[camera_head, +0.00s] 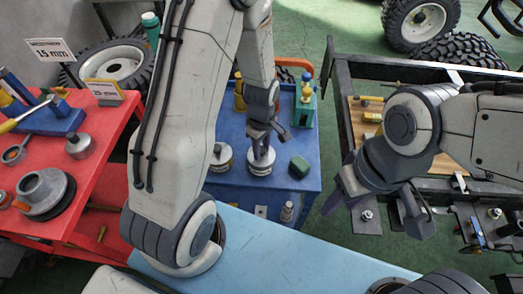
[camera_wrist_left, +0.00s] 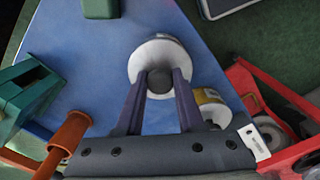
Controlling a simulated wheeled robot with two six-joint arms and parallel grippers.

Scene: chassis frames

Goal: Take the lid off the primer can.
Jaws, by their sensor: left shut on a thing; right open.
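My left gripper (camera_head: 262,138) points down at a white round can (camera_head: 261,165) on the blue bench (camera_head: 237,178). In the left wrist view its fingers (camera_wrist_left: 160,80) are shut on the grey knob (camera_wrist_left: 159,90) of the white lid (camera_wrist_left: 150,54). The lid appears to sit on the can; I cannot see any gap. A second can (camera_head: 220,160) with a knobbed lid stands just left of it, and its yellow-labelled side shows in the left wrist view (camera_wrist_left: 212,105). I cannot read either label. My right gripper (camera_head: 374,208) is open and empty, off to the right.
A green block (camera_head: 299,167) stands right of the held can. A green and yellow tool (camera_head: 305,100) stands behind. A red bench (camera_head: 60,215) with metal parts is at left. A dark chassis frame (camera_head: 342,110) is at right.

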